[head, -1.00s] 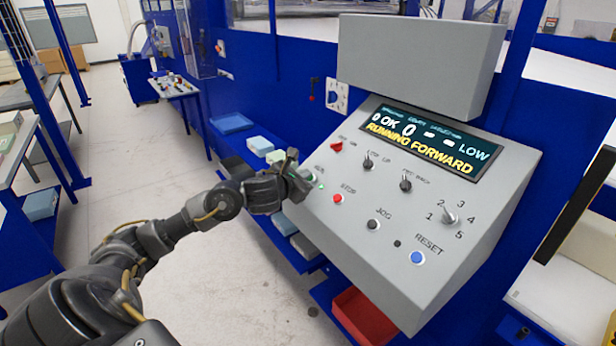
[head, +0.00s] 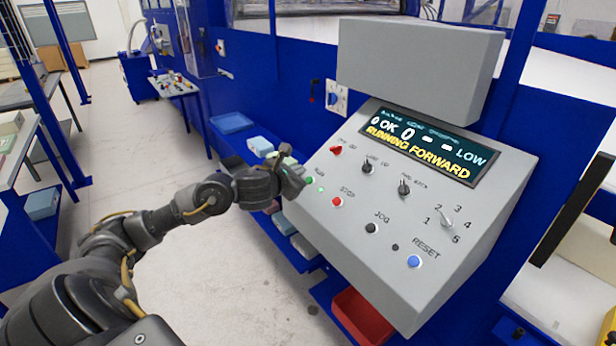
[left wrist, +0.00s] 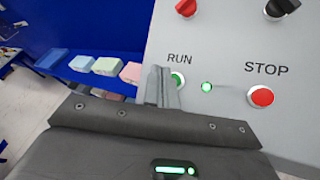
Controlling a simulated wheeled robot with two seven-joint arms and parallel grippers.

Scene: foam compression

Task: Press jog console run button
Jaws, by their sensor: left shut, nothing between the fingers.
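The grey jog console (head: 440,215) has a sloped panel, and its display (head: 425,145) reads "RUNNING FORWARD". The green RUN button (head: 309,181) is at the panel's left edge, with a lit green lamp (head: 321,189) beside it. My left gripper (head: 296,178) is shut and empty, just left of the RUN button. In the left wrist view the closed fingers (left wrist: 163,88) partly cover the green RUN button (left wrist: 178,80). The lamp (left wrist: 206,87) glows there too. I cannot tell whether the fingertips touch the button. My right gripper is out of view.
The red STOP button (head: 337,202) is to the right of RUN, also in the left wrist view (left wrist: 261,97). JOG (head: 372,228), the blue RESET (head: 414,262) and several knobs share the panel. A blue shelf with foam blocks (head: 263,146) lies behind the gripper. A red bin (head: 362,318) is below.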

